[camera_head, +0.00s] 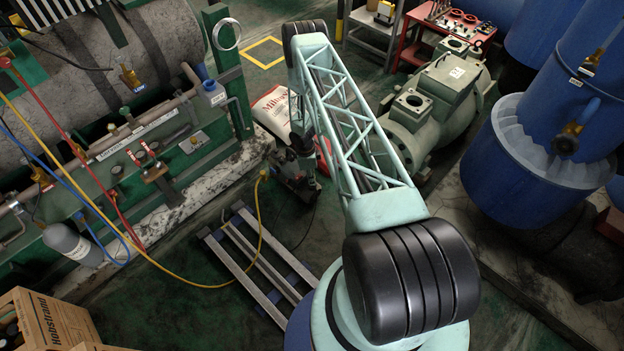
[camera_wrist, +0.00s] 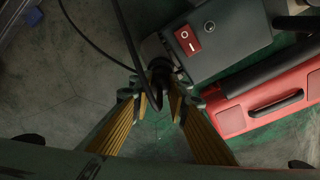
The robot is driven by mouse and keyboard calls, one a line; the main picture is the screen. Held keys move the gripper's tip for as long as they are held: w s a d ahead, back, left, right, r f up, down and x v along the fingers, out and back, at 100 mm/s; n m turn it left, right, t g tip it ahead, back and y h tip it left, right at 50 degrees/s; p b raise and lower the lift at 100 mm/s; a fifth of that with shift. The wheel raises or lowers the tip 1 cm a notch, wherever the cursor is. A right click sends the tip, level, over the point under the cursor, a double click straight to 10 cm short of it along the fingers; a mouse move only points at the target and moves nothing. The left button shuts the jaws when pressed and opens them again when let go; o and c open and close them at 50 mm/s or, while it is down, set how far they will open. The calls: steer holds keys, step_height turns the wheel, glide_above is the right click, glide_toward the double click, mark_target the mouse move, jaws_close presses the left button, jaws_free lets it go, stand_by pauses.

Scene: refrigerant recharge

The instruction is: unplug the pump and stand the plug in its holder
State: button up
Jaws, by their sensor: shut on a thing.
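The pump (camera_wrist: 235,47) is a dark grey box with a red rocker switch (camera_wrist: 187,39), at the upper right of the wrist view. In the head view the pump (camera_head: 294,183) is on the floor, partly covered by my arm. My gripper (camera_wrist: 164,90) has its yellow-padded fingers closed around a dark plug (camera_wrist: 160,68), right beside the pump's end. A black cable (camera_wrist: 133,52) runs up from there. The shadow hides whether the plug is still seated in the pump. I cannot make out the plug's holder in either view.
A red case (camera_wrist: 265,100) lies right of my gripper, close to the pump. A yellow hose (camera_head: 259,225) runs across the floor near a metal slatted frame (camera_head: 255,262). A white sack (camera_head: 270,110) stands behind the pump. Floor left of the gripper is mostly clear.

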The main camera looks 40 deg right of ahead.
steer(key=shift+f+b, duration=0.3)
steer(key=shift+f, duration=0.55)
stand_by(0.6)
steer(key=o, duration=0.9)
steer(key=shift+c, duration=0.2)
steer(key=shift+r, duration=0.15)
steer(key=shift+w+a+r, duration=0.15)
steer(key=shift+a+r, duration=0.05)
steer(key=shift+r, duration=1.75)
steer(key=shift+w+a+r, duration=0.1)
steer(key=shift+a+r, duration=0.05)
steer(key=shift+r, duration=1.75)
steer(key=shift+w+a+r, duration=0.15)
steer(key=shift+a+r, duration=0.05)
steer(key=shift+r, duration=1.75)
